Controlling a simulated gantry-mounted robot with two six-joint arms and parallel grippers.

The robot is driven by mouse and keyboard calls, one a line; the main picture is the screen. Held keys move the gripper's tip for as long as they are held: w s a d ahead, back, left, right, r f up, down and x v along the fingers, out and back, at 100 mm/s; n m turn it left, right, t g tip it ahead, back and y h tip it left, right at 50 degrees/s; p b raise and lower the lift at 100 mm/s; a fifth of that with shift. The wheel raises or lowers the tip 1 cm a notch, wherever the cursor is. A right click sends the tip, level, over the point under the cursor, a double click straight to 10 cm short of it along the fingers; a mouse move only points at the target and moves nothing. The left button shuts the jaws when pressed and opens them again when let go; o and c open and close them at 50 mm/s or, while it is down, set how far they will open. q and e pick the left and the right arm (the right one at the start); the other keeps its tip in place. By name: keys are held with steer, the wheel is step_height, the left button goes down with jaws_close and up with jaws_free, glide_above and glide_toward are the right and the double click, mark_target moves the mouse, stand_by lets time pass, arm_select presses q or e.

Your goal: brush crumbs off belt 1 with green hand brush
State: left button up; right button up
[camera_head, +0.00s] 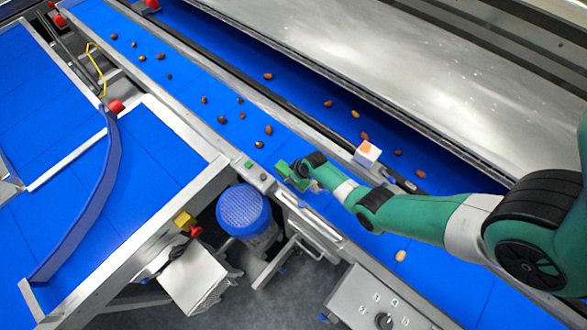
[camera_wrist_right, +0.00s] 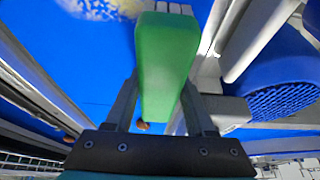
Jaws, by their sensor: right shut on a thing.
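My right gripper (camera_head: 301,171) is shut on the green hand brush (camera_head: 290,177) above the near edge of the long blue belt (camera_head: 180,85). In the right wrist view the brush (camera_wrist_right: 167,60) sits between the two fingers, its pale bristles pointing away from the gripper. A pale speckled patch of crumbs (camera_wrist_right: 100,8) lies on the blue belt beside the bristle end. In the head view the crumbs (camera_head: 318,188) show faintly beside the brush, partly hidden by my arm. I cannot tell whether the bristles touch the belt. My left gripper is not in view.
Several brown dates (camera_head: 222,119) lie scattered along the belts. A white box with an orange mark (camera_head: 367,153) stands on the divider near my right forearm. A blue motor (camera_head: 243,211) and a control box (camera_head: 372,303) sit below the belt's near rail.

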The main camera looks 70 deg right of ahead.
step_height(320, 180, up, 3)
steer(key=shift+s+r+p, duration=0.1)
steer(key=shift+s+p, duration=0.05)
steer(key=shift+p, duration=0.7)
step_height(320, 180, up, 5)
steer(key=p, duration=0.4)
steer(key=shift+r+p, duration=0.1)
steer(key=shift+p, duration=0.3)
